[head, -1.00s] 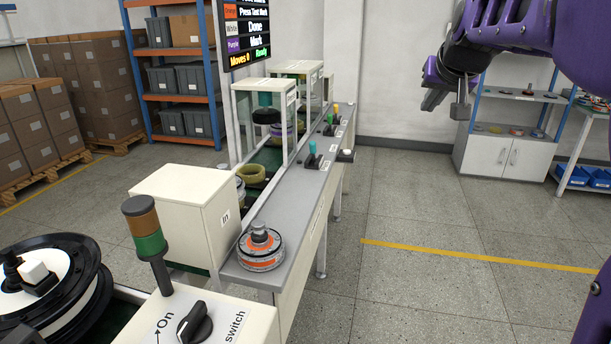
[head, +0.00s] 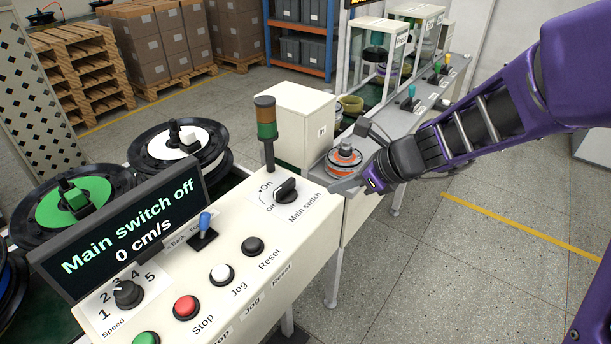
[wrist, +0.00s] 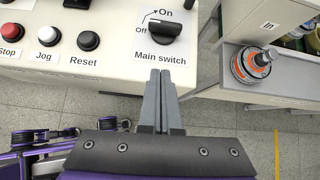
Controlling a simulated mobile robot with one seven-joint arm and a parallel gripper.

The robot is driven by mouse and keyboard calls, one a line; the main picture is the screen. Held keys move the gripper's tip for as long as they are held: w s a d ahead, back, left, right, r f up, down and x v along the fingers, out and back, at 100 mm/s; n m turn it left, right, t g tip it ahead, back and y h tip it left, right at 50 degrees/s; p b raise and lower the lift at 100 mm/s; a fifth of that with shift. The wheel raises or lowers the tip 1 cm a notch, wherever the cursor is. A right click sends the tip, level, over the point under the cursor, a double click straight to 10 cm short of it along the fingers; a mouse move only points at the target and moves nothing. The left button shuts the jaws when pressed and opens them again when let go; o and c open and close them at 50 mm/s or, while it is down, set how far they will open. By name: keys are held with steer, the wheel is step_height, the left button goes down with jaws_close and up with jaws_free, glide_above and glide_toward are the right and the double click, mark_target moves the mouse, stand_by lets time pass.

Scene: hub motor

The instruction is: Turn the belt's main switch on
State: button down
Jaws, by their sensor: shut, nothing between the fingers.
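The main switch (head: 286,189) is a black rotary knob on the top of the cream control panel, with an arrow from "Off" to "On" beside it. It also shows in the wrist view (wrist: 165,30), with its grip lying roughly sideways towards the Off mark. The display (head: 130,226) reads "Main switch off" and "0 cm/s". My gripper (head: 336,188) is shut and empty, to the right of the knob near the panel's edge. In the wrist view its two fingers (wrist: 161,73) lie together and point at the knob, apart from it.
The panel also carries a blue lever (head: 204,226), a speed knob (head: 127,294) and several push buttons. A green and brown signal tower (head: 266,130) stands just behind the switch. A motor part with an orange ring (head: 343,160) sits on the bench beside my gripper. Open floor lies at right.

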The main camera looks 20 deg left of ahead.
steer(key=shift+s+a+f+m, duration=0.15)
steer(key=shift+s+a+m, duration=0.15)
steer(key=shift+s, duration=0.25)
steer(key=b, duration=0.2)
glide_toward(283, 196)
steer(key=f, duration=0.4)
steer(key=shift+d, duration=0.4)
steer(key=a, duration=0.1)
steer(key=w+a, duration=0.1)
steer(key=a, duration=0.1)
steer(key=shift+a, duration=0.25)
steer(key=shift+w+a+f, duration=0.1)
steer(key=shift+a, duration=0.4)
